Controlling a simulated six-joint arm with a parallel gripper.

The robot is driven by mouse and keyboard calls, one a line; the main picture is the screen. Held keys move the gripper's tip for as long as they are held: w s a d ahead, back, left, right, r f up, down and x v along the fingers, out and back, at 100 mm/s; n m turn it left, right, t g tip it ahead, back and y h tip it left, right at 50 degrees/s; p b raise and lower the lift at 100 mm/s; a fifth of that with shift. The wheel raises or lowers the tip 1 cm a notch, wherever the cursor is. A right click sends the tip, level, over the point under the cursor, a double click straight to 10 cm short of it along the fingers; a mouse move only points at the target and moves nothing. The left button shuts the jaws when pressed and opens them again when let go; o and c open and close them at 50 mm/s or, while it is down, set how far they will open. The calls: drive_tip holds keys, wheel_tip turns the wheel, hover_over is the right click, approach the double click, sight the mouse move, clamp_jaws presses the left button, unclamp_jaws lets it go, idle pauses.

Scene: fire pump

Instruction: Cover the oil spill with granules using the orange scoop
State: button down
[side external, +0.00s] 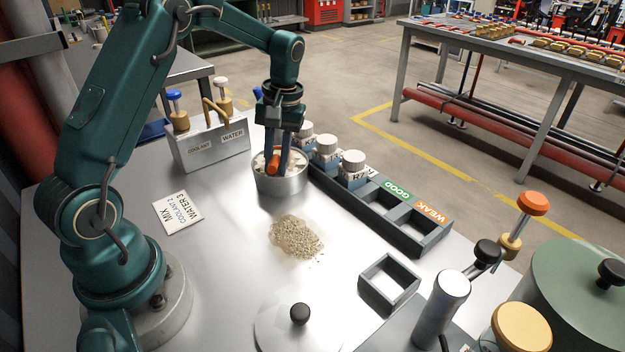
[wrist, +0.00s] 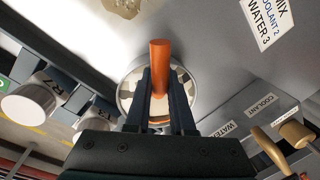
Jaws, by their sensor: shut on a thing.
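My gripper (side external: 281,150) is shut on the orange scoop (side external: 273,165) over the round metal tub (side external: 282,187). In the wrist view the scoop's orange handle (wrist: 160,58) stands between my two fingers (wrist: 160,85), and the tub's rim (wrist: 124,95) rings it. Pale material shows inside the tub; the scoop's bowl is mostly hidden there. A heap of tan granules (side external: 297,238) lies on the steel table in front of the tub, with a few loose grains at its edge. No bare oil shows clearly around it.
A rack (side external: 410,225) with several white-capped bottles and GOOD and WEAK labels runs along the right. A coolant and water box (side external: 210,147) stands behind left. A MIX card (side external: 178,212), a square frame (side external: 389,284) and a knobbed lid (side external: 299,334) lie on the table.

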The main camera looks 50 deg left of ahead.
drive_tip(key=shift+r, duration=3.5)
